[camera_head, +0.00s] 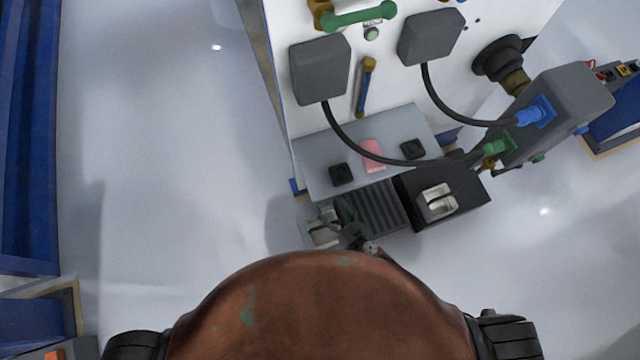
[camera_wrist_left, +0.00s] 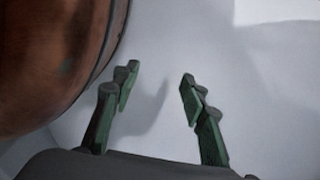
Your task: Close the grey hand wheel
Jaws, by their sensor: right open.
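The dark grey hand wheel (camera_head: 500,58) sits on a brass stem at the right side of the white panel in the head view. It is seen at a slant, so how far it is turned cannot be told. My right gripper (camera_head: 336,213) is small and dark, low in the middle of the head view, in front of the panel's base, well below and left of the wheel. It is open. My left gripper (camera_wrist_left: 158,80) is open and empty in the left wrist view, its fingers apart over pale floor. The wheel is not in that view.
The white panel (camera_head: 385,75) carries a green handle (camera_head: 358,14), a blue lever (camera_head: 366,88) and two grey boxes with black cables. A grey connector box (camera_head: 570,105) stands to the right, below the wheel. Floor at left is clear.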

